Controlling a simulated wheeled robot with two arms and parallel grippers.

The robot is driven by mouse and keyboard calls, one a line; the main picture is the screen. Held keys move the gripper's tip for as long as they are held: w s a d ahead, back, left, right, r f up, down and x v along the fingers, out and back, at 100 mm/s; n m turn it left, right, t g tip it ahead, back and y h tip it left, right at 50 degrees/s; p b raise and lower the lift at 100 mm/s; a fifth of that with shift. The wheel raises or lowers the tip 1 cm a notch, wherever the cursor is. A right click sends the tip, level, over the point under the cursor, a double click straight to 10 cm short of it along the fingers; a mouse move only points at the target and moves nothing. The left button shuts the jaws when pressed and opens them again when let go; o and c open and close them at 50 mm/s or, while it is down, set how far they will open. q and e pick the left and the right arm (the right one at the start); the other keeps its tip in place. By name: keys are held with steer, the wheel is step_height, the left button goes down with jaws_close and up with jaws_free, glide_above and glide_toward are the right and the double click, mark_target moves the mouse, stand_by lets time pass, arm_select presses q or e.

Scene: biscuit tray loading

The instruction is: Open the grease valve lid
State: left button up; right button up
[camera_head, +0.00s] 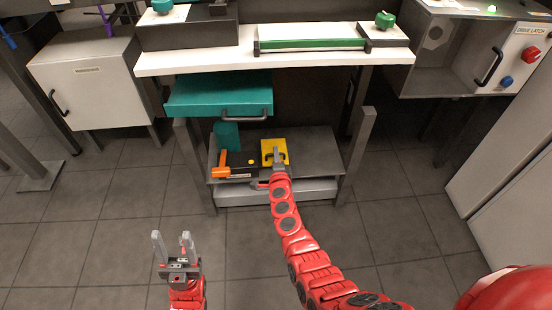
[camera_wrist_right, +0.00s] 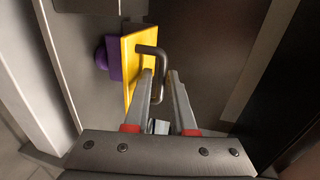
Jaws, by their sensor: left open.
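The yellow lid (camera_head: 268,145) sits on a low dark box (camera_head: 238,170) on the lower shelf of the middle bench. In the right wrist view the yellow lid (camera_wrist_right: 128,60) is a plate with a grey bar handle (camera_wrist_right: 148,49). My right gripper (camera_head: 278,156) is at the lid. In its wrist view the right gripper's fingers (camera_wrist_right: 161,76) stand slightly apart, one on each side of the handle's outer bar. Whether they press on it I cannot tell. My left gripper (camera_head: 172,237) is open and empty, over the floor in front of the bench.
An orange lever (camera_head: 222,163) and a yellow button (camera_head: 251,161) are left of the lid. A teal drawer (camera_head: 218,97) juts out above. Bench posts flank the shelf. A purple knob (camera_wrist_right: 108,58) is beside the lid. The floor in front is clear.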

steer(key=shift+w, duration=0.4)
jaws_close()
stand_by(1.3)
